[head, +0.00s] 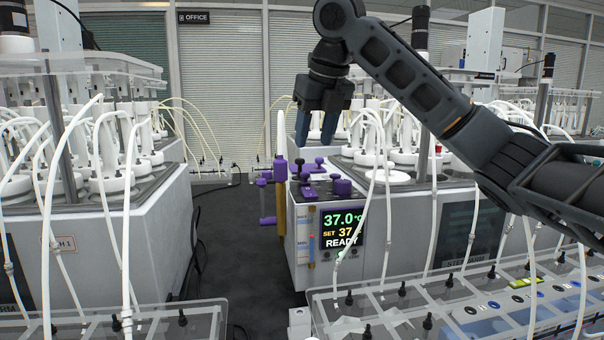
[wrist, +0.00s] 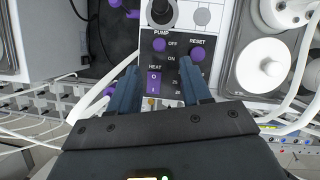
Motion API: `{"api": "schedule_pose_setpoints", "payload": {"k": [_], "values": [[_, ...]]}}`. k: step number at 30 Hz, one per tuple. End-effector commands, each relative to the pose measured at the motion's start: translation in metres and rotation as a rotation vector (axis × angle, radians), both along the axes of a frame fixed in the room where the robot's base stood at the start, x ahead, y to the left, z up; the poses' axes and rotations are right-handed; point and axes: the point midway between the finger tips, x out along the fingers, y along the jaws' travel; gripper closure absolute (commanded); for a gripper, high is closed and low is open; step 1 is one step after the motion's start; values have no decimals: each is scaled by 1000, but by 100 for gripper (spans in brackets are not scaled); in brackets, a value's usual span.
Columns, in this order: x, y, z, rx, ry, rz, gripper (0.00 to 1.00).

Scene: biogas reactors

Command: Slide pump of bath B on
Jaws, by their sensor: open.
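A bath with a dark control panel (wrist: 178,68) on top is below my gripper; I cannot read its letter. In the wrist view, the purple pump slider knob (wrist: 158,45) sits under the word PUMP, level with OFF; ON is marked lower in the picture. A purple RESET button (wrist: 197,54) is to its right, and a purple HEAT rocker (wrist: 153,82) is below it. My gripper (wrist: 158,68) is open and empty, fingers spread on either side of the panel. In the head view, my gripper (head: 316,136) hangs above the purple controls, apart from them.
The bath's display (head: 342,228) reads 37.0, SET 37, READY. Purple fittings (head: 266,182) stick out at its left side. White bottles with tubes (head: 375,135) stand close right of the panel. Another bath (head: 90,235) stands left across a floor gap. Clear tubing racks (head: 450,300) are in front.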

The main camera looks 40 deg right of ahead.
Motion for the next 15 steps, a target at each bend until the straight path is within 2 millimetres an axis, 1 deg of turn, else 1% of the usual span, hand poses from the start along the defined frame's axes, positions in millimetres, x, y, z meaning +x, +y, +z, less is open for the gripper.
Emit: {"api": "schedule_pose_setpoints", "payload": {"k": [9,15], "values": [[16,-6,-42,3,2,-1,52],[25,-8,-62,2,1,1,52]]}}
